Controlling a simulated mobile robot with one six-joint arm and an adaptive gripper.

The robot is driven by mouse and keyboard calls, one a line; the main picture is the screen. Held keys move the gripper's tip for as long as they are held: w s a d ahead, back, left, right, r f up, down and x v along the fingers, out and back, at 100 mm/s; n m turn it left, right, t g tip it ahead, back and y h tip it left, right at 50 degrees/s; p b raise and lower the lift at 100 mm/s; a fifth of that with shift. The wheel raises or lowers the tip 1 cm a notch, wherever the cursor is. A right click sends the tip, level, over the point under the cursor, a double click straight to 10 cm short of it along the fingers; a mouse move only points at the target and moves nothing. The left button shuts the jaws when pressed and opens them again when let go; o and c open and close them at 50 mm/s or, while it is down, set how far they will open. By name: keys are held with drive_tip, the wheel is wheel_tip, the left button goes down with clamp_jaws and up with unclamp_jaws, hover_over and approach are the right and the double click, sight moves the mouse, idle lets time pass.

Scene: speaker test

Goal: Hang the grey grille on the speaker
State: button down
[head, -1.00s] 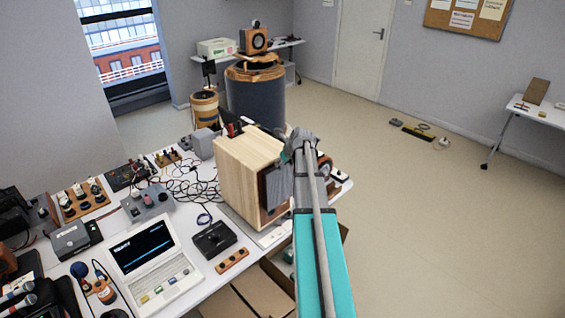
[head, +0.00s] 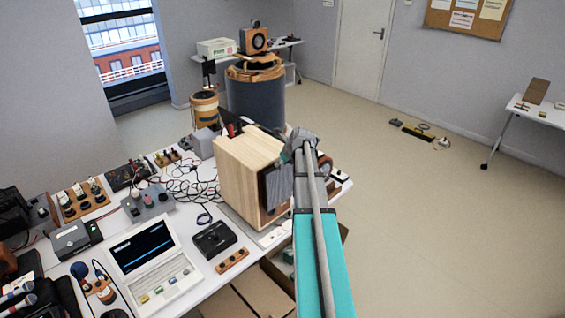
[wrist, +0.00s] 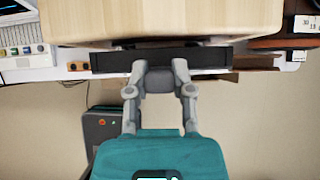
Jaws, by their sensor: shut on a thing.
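The speaker (head: 240,178) is a pale wooden box on the bench, its front facing right. The grey grille (head: 276,188) is a dark panel at that front, upright and slightly tilted. In the wrist view the grille (wrist: 108,62) shows edge-on as a dark bar along the speaker's front edge (wrist: 160,22). My gripper (wrist: 161,72) is shut on the middle of the grille. In the head view my arm hides the fingers and part of the speaker's front. I cannot tell whether the grille touches the speaker.
A white laptop (head: 150,262), a black box (head: 214,239) and tangled cables (head: 185,180) crowd the bench left of the speaker.

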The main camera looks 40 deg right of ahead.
drive_tip(key=shift+w, duration=0.55)
idle(0.9)
drive_tip(key=shift+f+b, duration=0.6)
idle(2.1)
drive_tip(key=shift+c, duration=2.1)
unclamp_jaws()
drive_tip(key=shift+s, duration=0.1)
